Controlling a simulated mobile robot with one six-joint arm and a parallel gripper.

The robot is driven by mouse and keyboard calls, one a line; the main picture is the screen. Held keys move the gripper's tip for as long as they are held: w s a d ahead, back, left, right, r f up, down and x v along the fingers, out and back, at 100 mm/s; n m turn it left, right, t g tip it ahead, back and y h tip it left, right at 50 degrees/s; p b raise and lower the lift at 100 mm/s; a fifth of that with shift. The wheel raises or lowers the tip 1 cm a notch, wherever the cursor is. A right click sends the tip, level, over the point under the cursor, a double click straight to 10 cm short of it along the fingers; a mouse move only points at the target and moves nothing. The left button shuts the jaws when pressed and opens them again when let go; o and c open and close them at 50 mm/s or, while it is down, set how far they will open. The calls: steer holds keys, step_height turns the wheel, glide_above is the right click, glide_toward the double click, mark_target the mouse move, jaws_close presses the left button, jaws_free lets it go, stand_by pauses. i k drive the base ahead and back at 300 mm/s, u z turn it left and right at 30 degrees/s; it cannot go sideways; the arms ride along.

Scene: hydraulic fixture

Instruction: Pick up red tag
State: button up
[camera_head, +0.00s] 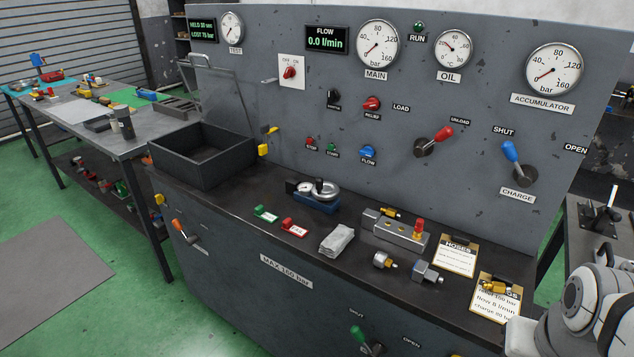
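The red tag (293,227) lies on the dark bench top of the fixture, near its front edge. It is a small red piece with a white label area on its right side. A similar green tag (265,214) lies just to its left and a little behind it. My gripper is not in view; only part of my white and grey arm shows at the lower right corner, well to the right of the red tag. Nothing covers the red tag.
A grey cloth (337,240) lies right of the red tag. A blue-based device (316,204) stands behind it. A metal block with fittings (395,231) is farther right. An open dark box (202,157) stands at the left. The upright panel (330,120) has levers sticking out.

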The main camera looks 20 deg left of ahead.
mark_target(287, 225)
steer(key=u, duration=2.2)
steer(key=k, duration=0.75)
steer(key=z, duration=0.55)
steer(key=i, duration=1)
steer(key=z, duration=0.1)
steer(key=k, duration=0.4)
steer(key=u, duration=0.4)
